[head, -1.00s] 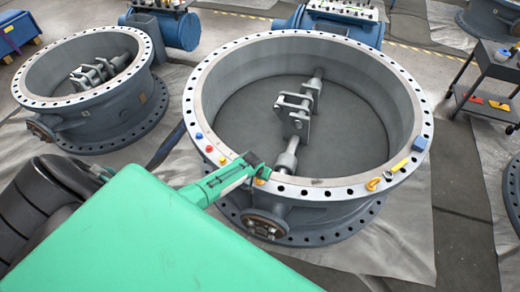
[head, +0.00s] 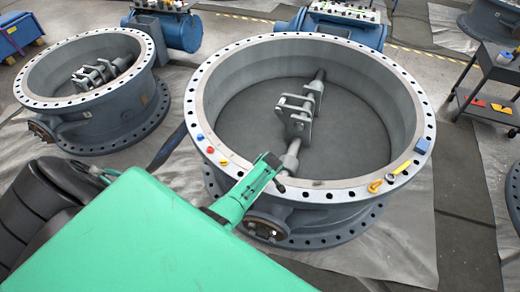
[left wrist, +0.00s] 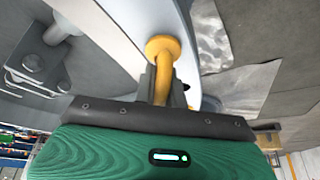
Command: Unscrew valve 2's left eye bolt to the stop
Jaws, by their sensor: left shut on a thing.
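The large round valve (head: 318,185) in the middle of the head view has a pale drilled rim around a grey bore. My left gripper (head: 270,172) is over the near-left part of this rim, its green body reaching in from below. In the left wrist view the left gripper (left wrist: 165,88) is shut on a yellow-orange eye bolt (left wrist: 163,48), whose round collar is near the pale rim. The gripper hides this bolt in the head view. A second yellow eye bolt (head: 375,186) stands on the near-right rim. My right gripper is not in view.
On the rim lie a blue piece (head: 200,137), a red piece (head: 210,150), a yellow wrench-like tool (head: 400,168) and a blue block (head: 422,145). Another valve (head: 85,100) stands left. A dark cart (head: 490,88) is at the right. Linkage brackets (head: 298,115) stand inside the bore.

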